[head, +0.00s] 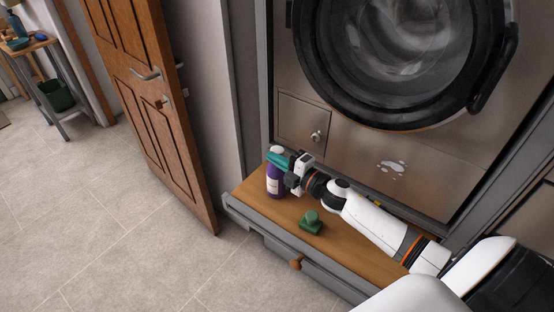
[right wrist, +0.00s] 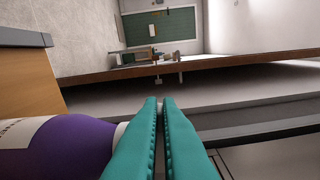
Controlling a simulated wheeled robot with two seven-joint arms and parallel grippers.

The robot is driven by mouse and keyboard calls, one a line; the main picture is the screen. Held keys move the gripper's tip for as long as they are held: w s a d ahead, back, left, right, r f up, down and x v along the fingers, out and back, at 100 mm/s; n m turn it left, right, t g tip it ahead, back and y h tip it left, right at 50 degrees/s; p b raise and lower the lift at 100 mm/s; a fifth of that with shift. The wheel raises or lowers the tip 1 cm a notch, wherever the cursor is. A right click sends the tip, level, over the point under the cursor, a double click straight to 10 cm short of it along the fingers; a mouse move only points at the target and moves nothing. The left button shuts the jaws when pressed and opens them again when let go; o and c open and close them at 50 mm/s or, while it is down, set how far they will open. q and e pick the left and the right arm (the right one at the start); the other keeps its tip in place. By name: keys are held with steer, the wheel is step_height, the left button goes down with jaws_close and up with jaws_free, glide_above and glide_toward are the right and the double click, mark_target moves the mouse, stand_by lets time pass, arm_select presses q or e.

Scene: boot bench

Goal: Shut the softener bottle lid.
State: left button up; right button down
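The softener bottle (head: 274,182) is purple with a pale label and stands upright at the left end of the wooden bench top. A white piece (head: 277,149) shows at its top, just above my gripper's teal fingers; I cannot tell the lid's angle. My right gripper (head: 279,159) is level with the bottle's top, its fingers across it in the head view. In the right wrist view the fingers (right wrist: 160,100) are together with only a thin slit and nothing between them. The bottle (right wrist: 75,148) lies left of them there, its white neck partly hidden by a finger. My left gripper is not in view.
A green object (head: 311,221) sits on the bench top (head: 255,205) in front of my right arm. The washing machine (head: 390,60) and its steel panel rise behind. A wooden door (head: 150,110) stands open at left, with clear floor before it.

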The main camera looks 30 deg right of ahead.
stand_by(0.4)
steer(key=c, duration=1.6)
jaws_free()
